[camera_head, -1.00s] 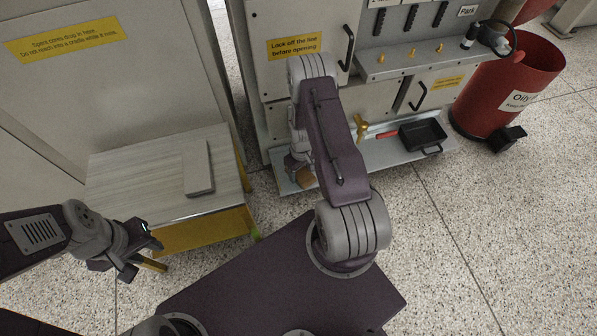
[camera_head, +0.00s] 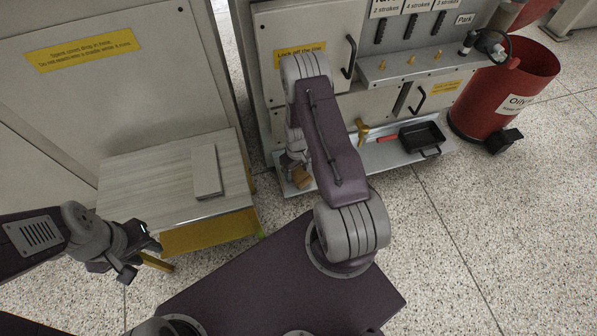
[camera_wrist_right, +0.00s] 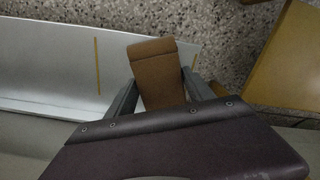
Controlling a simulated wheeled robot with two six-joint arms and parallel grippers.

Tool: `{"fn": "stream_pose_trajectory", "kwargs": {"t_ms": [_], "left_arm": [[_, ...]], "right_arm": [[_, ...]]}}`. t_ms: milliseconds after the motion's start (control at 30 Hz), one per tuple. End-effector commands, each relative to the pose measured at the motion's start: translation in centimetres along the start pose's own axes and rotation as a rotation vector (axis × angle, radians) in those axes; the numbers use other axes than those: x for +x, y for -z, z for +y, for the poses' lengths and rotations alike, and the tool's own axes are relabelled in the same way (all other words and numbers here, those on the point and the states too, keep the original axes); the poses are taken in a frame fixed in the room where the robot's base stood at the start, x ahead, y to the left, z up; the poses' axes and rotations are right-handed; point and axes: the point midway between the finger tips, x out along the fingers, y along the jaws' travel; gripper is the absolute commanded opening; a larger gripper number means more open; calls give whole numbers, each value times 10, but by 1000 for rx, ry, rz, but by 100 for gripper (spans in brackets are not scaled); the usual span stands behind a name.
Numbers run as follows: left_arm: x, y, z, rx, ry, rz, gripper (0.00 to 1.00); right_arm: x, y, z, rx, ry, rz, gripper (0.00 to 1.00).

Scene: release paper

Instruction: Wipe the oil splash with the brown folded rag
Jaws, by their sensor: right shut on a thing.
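The brown folded rag (camera_wrist_right: 155,75) is held between the two fingers of my right gripper (camera_wrist_right: 160,95) in the right wrist view. In the head view the rag (camera_head: 302,178) shows as a small brown patch by the left end of the grey tray-like shelf (camera_head: 365,158). My right gripper (camera_head: 294,166) is partly hidden there by its own arm. My left gripper (camera_head: 140,248) hangs in front of the small table at the left, and its fingers are too unclear to read. I cannot make out an oil splash in either view.
A small wood-topped table (camera_head: 145,185) carries a flat grey slab (camera_head: 206,171). A red bin (camera_head: 505,90) stands at right. The speckled floor at lower right is clear.

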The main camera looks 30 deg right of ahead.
Motion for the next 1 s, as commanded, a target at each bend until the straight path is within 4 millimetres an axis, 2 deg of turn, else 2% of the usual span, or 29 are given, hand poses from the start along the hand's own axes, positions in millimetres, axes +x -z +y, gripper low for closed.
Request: {"fn": "stream_pose_trajectory", "kwargs": {"t_ms": [33, 400, 867, 1000], "left_arm": [[-9, 1, 0, 0, 0, 0, 36], [-38, 4, 1, 0, 0, 0, 36], [-40, 4, 1, 0, 0, 0, 36], [-40, 4, 1, 0, 0, 0, 36]], "right_arm": [[-9, 1, 0, 0, 0, 1, 23], [-41, 6, -5, -1, 0, 1, 23], [-43, 6, -6, 11, 0, 0, 23], [-44, -10, -13, 63, 1, -3, 23]]}}
